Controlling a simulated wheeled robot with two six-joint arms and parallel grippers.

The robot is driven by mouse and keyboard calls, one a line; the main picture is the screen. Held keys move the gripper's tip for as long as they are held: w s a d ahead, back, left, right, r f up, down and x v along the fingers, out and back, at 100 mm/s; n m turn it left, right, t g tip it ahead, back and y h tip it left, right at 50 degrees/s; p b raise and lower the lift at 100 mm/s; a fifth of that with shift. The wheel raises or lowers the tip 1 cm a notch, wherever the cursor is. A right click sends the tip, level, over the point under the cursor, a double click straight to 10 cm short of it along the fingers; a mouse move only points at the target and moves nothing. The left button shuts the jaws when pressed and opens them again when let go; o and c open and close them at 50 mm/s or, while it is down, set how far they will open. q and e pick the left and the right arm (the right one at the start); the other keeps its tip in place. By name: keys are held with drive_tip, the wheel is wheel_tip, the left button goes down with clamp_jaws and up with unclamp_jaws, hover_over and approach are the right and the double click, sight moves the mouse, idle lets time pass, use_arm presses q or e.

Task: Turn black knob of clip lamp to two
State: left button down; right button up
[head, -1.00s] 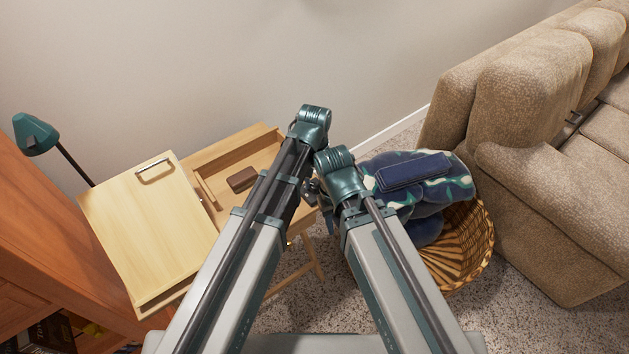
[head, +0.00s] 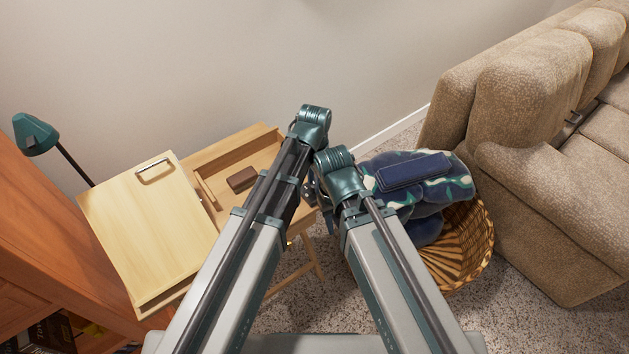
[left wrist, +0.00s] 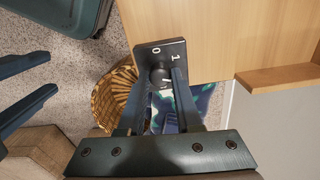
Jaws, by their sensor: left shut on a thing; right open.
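The clip lamp has a teal shade (head: 35,133) on a thin black stem at the far left of the head view. In the left wrist view a dark square plate (left wrist: 148,51) with white marks 0 and 1 sits against a light wooden panel; its other marks are hidden. The black knob (left wrist: 159,73) stands out from this plate. My left gripper (left wrist: 160,82) is shut on the knob, one finger on each side. My right gripper (left wrist: 50,75) is open and empty, apart from the plate.
A light wooden desk (head: 145,225) with a raised lid stands at the left, with a brown block (head: 242,179) in its open part. A wicker basket (head: 470,250) with patterned cloth (head: 455,172) is right of my arms. A beige sofa (head: 540,170) fills the right.

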use_arm(q)
drive_tip(key=shift+m, duration=0.9)
drive_tip(key=c, duration=0.6)
unclamp_jaws()
drive_tip(key=shift+r, duration=0.15)
wheel_tip(320, 180, up, 14)
drive_tip(key=p, duration=1.4)
drive_tip(key=shift+f, duration=0.25)
